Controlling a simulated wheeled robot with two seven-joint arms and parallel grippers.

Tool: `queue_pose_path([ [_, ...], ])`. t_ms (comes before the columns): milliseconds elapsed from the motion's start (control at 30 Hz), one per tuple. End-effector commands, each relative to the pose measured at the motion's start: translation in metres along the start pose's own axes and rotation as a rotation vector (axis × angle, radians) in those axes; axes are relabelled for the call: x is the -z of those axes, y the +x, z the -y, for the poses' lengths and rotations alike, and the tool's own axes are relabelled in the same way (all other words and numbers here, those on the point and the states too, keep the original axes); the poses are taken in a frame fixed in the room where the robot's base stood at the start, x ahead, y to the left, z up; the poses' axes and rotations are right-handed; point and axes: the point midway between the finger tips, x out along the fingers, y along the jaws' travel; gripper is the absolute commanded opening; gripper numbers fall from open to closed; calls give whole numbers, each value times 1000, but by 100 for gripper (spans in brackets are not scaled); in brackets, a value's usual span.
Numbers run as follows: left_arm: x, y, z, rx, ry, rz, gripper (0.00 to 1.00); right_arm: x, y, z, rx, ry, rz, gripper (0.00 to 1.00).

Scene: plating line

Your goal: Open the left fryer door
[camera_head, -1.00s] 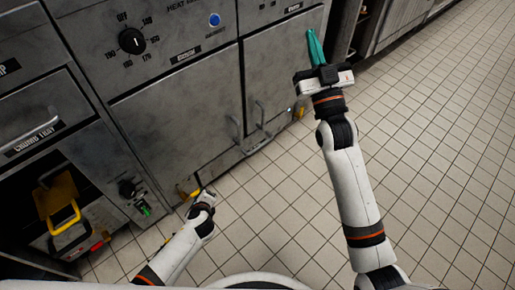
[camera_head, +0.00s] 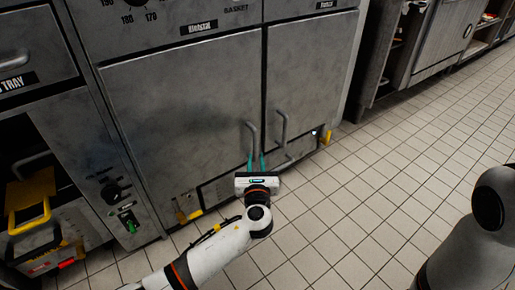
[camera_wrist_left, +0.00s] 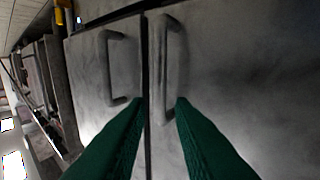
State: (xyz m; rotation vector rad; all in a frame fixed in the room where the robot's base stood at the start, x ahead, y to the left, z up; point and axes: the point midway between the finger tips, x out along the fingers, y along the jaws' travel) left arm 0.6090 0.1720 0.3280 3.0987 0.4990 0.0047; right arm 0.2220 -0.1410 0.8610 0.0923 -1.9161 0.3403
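The left fryer door (camera_head: 185,115) is a grey metal panel, shut, with a vertical bar handle (camera_head: 254,138) near its right edge. My left gripper (camera_head: 256,161) has teal fingers and is open at the lower end of this handle. In the left wrist view the two fingertips (camera_wrist_left: 161,101) are apart, and the left door's handle (camera_wrist_left: 176,65) lies in line with the gap between them. I cannot tell whether they touch it. The right door's handle (camera_wrist_left: 112,66) is outside the fingers. My right gripper is out of view.
The right fryer door (camera_head: 308,75) is shut, its handle (camera_head: 283,128) close beside the left one. A dark open compartment with a yellow-handled item (camera_head: 30,200) is at the left. The tiled floor (camera_head: 340,220) is clear in front.

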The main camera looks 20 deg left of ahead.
Motion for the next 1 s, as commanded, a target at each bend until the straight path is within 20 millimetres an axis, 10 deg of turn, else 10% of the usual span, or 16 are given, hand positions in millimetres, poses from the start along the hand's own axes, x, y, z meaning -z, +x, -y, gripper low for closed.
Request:
queue_pose_path([
  [400,-5,75,0,0,-2,0,22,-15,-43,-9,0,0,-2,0],
  [833,-2,87,0,0,-2,3,22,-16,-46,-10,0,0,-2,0],
  [1000,-2,87,0,0,-2,3,0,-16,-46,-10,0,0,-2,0],
])
